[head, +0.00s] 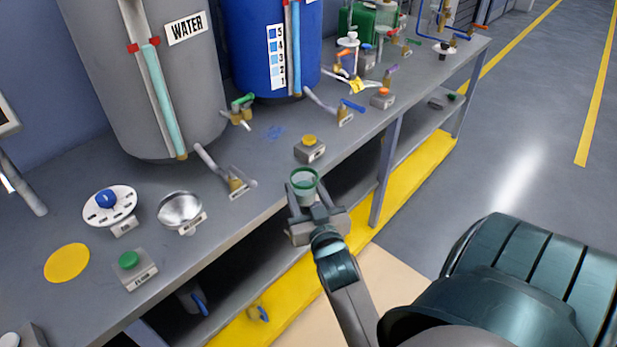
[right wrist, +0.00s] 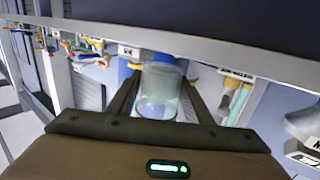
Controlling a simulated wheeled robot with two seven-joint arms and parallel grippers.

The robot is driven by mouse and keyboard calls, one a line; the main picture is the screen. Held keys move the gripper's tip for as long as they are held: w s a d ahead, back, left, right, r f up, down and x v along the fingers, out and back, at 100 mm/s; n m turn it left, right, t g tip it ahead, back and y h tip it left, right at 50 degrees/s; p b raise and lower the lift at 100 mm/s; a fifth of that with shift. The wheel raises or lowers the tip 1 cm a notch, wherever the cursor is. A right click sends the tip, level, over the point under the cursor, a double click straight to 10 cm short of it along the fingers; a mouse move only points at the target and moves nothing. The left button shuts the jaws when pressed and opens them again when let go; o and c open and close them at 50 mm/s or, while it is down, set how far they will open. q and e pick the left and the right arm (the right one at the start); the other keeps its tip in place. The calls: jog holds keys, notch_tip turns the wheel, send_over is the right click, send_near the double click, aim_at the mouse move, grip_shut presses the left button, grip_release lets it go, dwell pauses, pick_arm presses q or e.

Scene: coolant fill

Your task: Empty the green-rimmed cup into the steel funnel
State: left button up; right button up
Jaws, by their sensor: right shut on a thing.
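The green-rimmed cup (head: 303,183) is clear and looks upright in the head view. My right gripper (head: 309,203) is shut on it, just off the front edge of the bench. In the right wrist view the cup (right wrist: 158,95) sits between the two fingers; whether it has liquid in it I cannot tell. The steel funnel (head: 180,209) is a shiny bowl on the bench, left of the cup, with a small label in front. My left gripper is not in view.
The grey bench (head: 240,212) carries a grey WATER tank (head: 140,80), a blue tank (head: 262,45), a yellow-button box (head: 310,149), a green-button box (head: 133,268), a white disc with a blue knob (head: 110,206) and a yellow disc (head: 67,262). A valve spout (head: 226,172) stands between cup and funnel.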

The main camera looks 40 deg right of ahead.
jog(key=s+a+r+n+y, duration=0.1)
jog(key=a+y, duration=0.1)
jog(key=a, duration=0.5)
jog(key=s+a+r+n+t+y, duration=0.1)
jog(key=s+a+r+n+y, duration=0.1)
jog(key=a, duration=0.5)
jog(key=s+a+r+n+y, duration=0.2)
jog(key=a+y, duration=0.1)
jog(key=a, duration=0.4)
jog(key=shift+r+t+y, duration=0.2)
jog(key=shift+t+y, duration=0.1)
jog(key=shift+t, duration=0.1)
jog(key=shift+s+a, duration=0.1)
